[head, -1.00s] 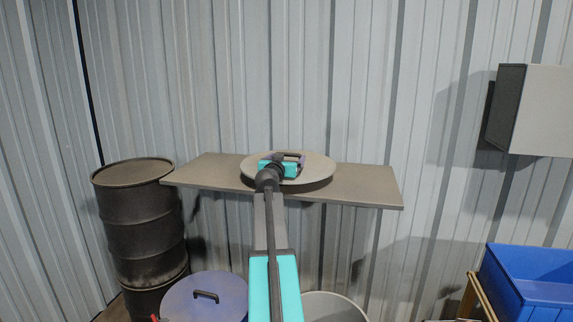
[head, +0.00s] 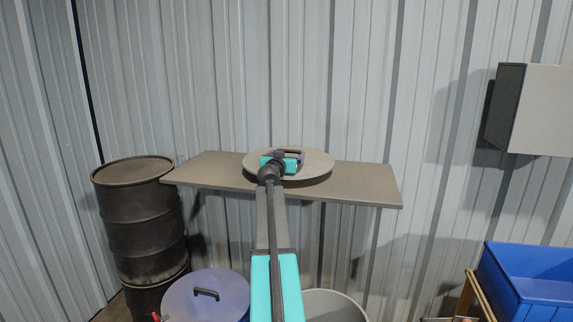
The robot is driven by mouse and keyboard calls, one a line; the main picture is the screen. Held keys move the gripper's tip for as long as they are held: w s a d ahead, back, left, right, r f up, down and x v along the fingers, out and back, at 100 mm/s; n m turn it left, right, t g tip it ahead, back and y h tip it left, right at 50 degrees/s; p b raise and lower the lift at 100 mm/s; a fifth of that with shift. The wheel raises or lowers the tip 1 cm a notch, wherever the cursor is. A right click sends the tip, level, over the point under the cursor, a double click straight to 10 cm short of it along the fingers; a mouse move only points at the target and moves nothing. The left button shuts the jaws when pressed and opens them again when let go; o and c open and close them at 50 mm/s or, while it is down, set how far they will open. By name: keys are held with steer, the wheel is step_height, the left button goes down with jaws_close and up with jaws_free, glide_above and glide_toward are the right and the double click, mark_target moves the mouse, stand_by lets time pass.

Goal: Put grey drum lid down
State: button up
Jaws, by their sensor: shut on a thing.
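The grey drum lid (head: 318,163) is a round disc with a dark handle on top. It is at the grey shelf (head: 225,174) on the back wall, over its middle, and looks level. A dark shadow shows under its right edge; I cannot tell whether it touches the shelf. My gripper (head: 290,158) is shut on the lid's handle, and my wrist hides part of the lid. An open grey drum (head: 335,306) stands below, partly hidden by my arm.
A drum with a blue lid (head: 190,298) stands to the left of my arm. A dark barrel (head: 140,225) stands at the shelf's left end. A blue bin (head: 530,285) is at the lower right, and a grey box (head: 535,108) hangs on the wall. Both shelf ends are clear.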

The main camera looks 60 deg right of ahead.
steer(key=shift+w+f+p, duration=0.1)
steer(key=shift+f+p, duration=0.4)
steer(key=shift+f, duration=1.15)
steer(key=shift+f, duration=0.1)
steer(key=o, duration=1.6)
steer(key=shift+c, duration=0.2)
steer(key=shift+s+a, duration=0.2)
steer(key=shift+a, duration=0.2)
steer(key=b+v, duration=0.3)
steer(key=v, duration=0.5)
steer(key=shift+s+a, duration=0.2)
steer(key=shift+a, duration=0.1)
steer(key=shift+v, duration=0.95)
steer(key=shift+a+b, duration=0.25)
steer(key=shift+b, duration=0.05)
